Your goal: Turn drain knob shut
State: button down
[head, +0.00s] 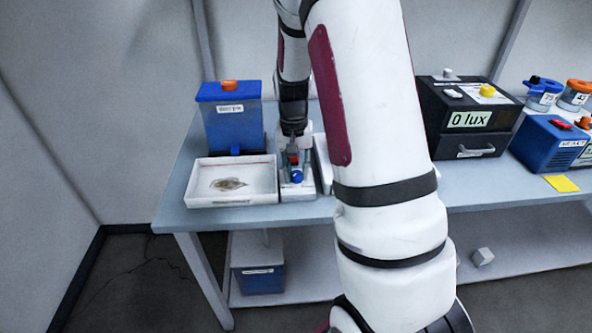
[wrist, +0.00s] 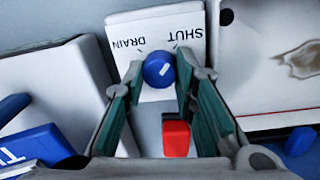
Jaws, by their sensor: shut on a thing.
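The blue drain knob (wrist: 159,69) sits on a white panel (wrist: 150,25) printed DRAIN and SHUT, upside down in the wrist view. A short white mark on the knob slants to the upper right, toward the SHUT side. My gripper (wrist: 158,72) has its teal-padded fingers on either side of the knob, shut on it. The exact contact is partly hidden by the fingertips. In the head view the knob (head: 297,176) shows at the front of a narrow white unit, below my gripper. A red block (wrist: 176,137) sits on the unit between my fingers, nearer the palm.
A white tray (head: 232,201) with a brownish piece stands left of the unit, with a blue container (head: 230,110) behind it. A white box edge (wrist: 50,80) is close on the other side. A black "0 lux" box (head: 466,118) stands further right on the table.

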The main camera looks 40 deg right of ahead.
aim_at(294, 173)
jog(key=shift+m, duration=0.3)
jog(key=c, duration=1.3)
grip_release()
jog(key=shift+r, duration=0.1)
notch_tip(294, 173, up, 12)
jog(key=shift+w+a, duration=0.15)
jog(key=shift+a, duration=0.05)
